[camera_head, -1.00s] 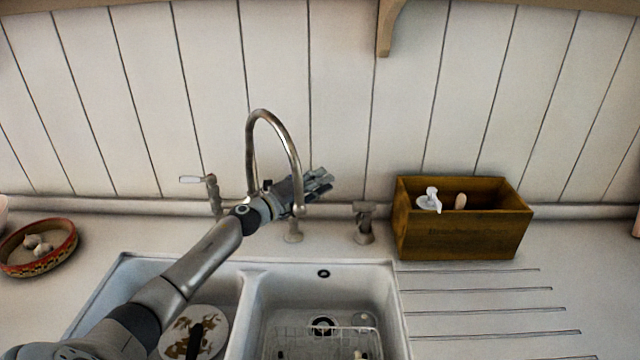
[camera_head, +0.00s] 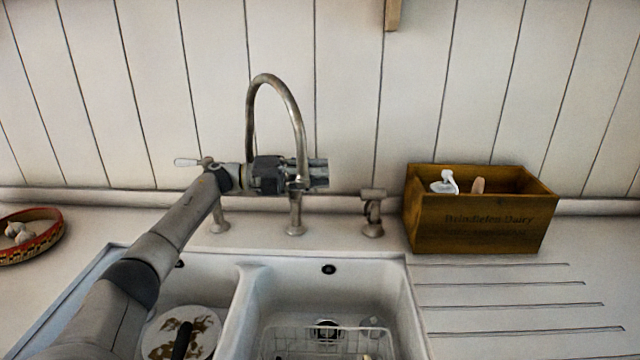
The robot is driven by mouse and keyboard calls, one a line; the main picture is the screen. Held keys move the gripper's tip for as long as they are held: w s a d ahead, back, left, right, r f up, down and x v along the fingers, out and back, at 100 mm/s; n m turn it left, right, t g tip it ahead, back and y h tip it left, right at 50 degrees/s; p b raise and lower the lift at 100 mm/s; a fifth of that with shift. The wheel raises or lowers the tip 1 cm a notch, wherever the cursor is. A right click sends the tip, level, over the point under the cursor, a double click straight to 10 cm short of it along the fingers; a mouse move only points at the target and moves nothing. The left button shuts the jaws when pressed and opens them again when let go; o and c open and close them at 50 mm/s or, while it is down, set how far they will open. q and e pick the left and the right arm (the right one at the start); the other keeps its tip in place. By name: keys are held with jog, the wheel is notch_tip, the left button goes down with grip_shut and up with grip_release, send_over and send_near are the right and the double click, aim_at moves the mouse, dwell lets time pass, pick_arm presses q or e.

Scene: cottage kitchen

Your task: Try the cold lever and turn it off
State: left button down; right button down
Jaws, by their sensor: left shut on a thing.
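The faucet has a tall curved metal spout (camera_head: 266,82) behind the sink, on a middle post (camera_head: 295,215). A left lever with a pale handle (camera_head: 187,162) points left on its post. A right tap post (camera_head: 372,212) has a short metal top; its handle position is hard to read. My left gripper (camera_head: 318,173) reaches across from the left and is shut at the faucet's pipe, just above the middle post. The exact contact is partly hidden. It is apart from the right tap post. My right gripper is not in view.
A white double sink (camera_head: 245,290) lies below, with a dirty plate (camera_head: 165,340) in its left basin and a wire rack (camera_head: 290,345) in the right. A wooden box (camera_head: 480,225) stands right of the taps. A patterned bowl (camera_head: 45,245) sits far left.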

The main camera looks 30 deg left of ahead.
pick_arm(q)
jog(key=shift+s+a+m+g+h+b, duration=0.1)
jog(key=shift+s+m+g+h+b, duration=0.1)
jog(key=shift+m+g+h+b, duration=0.15)
dwell(0.3)
jog(key=c, duration=1.3)
grip_release()
jog(key=shift+s, duration=0.1)
